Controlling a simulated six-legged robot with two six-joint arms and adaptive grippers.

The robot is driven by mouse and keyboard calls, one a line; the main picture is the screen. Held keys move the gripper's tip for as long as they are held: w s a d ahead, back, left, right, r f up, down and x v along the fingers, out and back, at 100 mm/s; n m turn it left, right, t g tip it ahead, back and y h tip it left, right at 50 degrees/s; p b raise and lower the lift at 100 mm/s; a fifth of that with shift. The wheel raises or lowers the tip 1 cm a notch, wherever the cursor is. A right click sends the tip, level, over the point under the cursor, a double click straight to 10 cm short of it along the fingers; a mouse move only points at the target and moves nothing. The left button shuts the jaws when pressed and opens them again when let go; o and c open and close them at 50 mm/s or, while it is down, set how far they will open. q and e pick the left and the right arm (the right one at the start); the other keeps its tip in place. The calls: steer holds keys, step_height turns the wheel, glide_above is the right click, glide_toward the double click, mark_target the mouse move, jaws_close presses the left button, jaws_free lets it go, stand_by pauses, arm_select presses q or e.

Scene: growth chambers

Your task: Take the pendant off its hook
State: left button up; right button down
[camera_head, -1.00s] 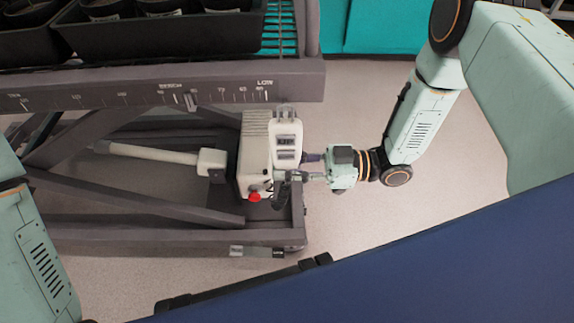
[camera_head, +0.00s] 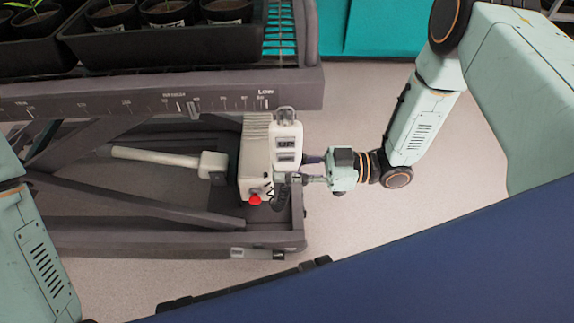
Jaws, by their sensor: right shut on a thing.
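The pendant (camera_head: 287,147) is a slim white hand control with dark label panels. It hangs upright at the front of a white control box (camera_head: 254,150) under the lift bench, with a hook or loop (camera_head: 284,115) at its top. My right gripper (camera_head: 290,178) reaches in from the right at the pendant's lower end and is shut on it. The fingers hide part of that end, and the exact contact is too small to make out. Only part of my left arm shows at the left edge; its gripper is out of view.
A red button (camera_head: 254,199) sits low on the control box. The bench top edge (camera_head: 160,102) with a printed scale is above, carrying black trays (camera_head: 165,45) of potted seedlings. The base rail (camera_head: 180,240) is below. Floor right of the bench is clear.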

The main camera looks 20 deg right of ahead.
steer(key=shift+s+a+p, duration=0.25)
steer(key=shift+s+p, duration=0.15)
steer(key=shift+s, duration=0.45)
steer(key=shift+s, duration=0.1)
steer(key=shift+s+a+p, duration=0.15)
steer(key=shift+s+p, duration=0.1)
steer(key=shift+s, duration=0.25)
steer(key=shift+s+a+p, duration=0.15)
steer(key=shift+s+p, duration=0.05)
steer(key=shift+s, duration=0.3)
steer(key=shift+s, duration=0.1)
steer(key=shift+s+a+p, duration=0.3)
steer(key=shift+s+p, duration=0.15)
steer(key=shift+s, duration=0.5)
steer(key=s, duration=0.2)
steer(key=s+a+p, duration=0.1)
steer(key=s, duration=0.1)
steer(key=shift+s+a, duration=0.2)
steer(key=shift+s, duration=0.2)
